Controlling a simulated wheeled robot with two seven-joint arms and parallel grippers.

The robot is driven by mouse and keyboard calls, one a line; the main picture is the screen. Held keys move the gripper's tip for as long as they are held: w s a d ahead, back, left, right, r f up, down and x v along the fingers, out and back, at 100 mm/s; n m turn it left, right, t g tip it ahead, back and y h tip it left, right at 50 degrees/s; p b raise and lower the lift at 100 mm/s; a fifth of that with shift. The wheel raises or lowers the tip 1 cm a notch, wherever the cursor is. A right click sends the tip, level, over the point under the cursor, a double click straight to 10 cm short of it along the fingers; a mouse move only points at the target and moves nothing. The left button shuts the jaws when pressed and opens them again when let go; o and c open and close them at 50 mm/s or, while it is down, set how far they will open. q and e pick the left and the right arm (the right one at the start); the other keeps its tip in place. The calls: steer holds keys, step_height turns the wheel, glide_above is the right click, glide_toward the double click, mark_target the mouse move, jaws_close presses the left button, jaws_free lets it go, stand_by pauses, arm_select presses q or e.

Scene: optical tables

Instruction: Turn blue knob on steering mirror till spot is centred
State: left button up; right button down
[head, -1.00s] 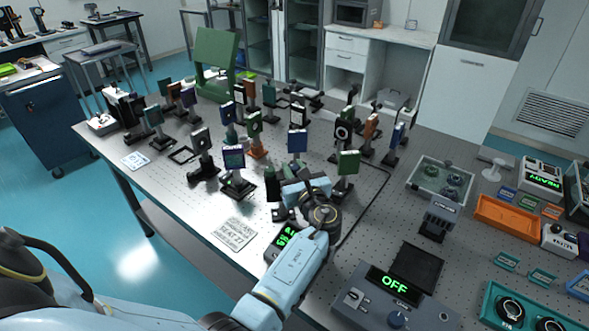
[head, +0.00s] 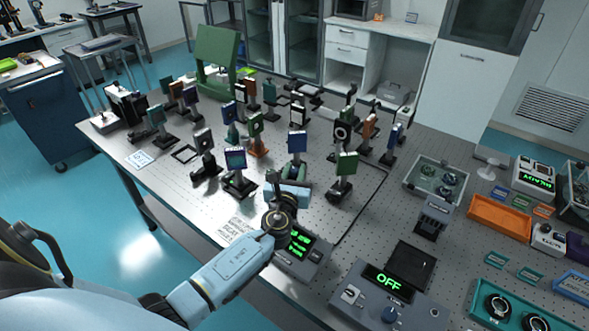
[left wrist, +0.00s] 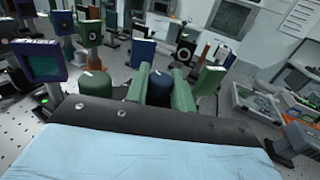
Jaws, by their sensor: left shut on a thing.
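The steering mirror is a blue square plate (head: 297,142) on a mount near the table's middle; it also shows in the left wrist view (left wrist: 144,49). My left gripper (head: 294,174) reaches its base from the front. In the left wrist view, my two green fingers (left wrist: 160,88) are shut on the dark blue knob (left wrist: 158,87), one on each side. A green knob (left wrist: 95,82) stands just left of the fingers. A screen with a purple-blue face (head: 236,158) stands left of the mirror; I cannot make out a spot on it. My right gripper is not in view.
A readout with green text (head: 299,243) sits below my left wrist. A control box (head: 390,300) shows OFF. Several post-mounted optics, including a green plate (head: 347,163), crowd around the mirror. An orange tray (head: 499,217) lies to the right.

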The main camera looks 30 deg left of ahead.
arm_select(q)
steer(key=shift+m+h, duration=0.6)
steer(key=shift+h, duration=0.3)
steer(key=shift+t, duration=0.3)
steer(key=o, duration=0.9)
steer(key=shift+o, duration=0.2)
steer(key=shift+s, duration=0.1)
steer(key=v, duration=1.3)
steer(key=shift+b, duration=0.35)
steer(key=shift+s+a+r, duration=0.1)
steer(key=shift+s, duration=0.1)
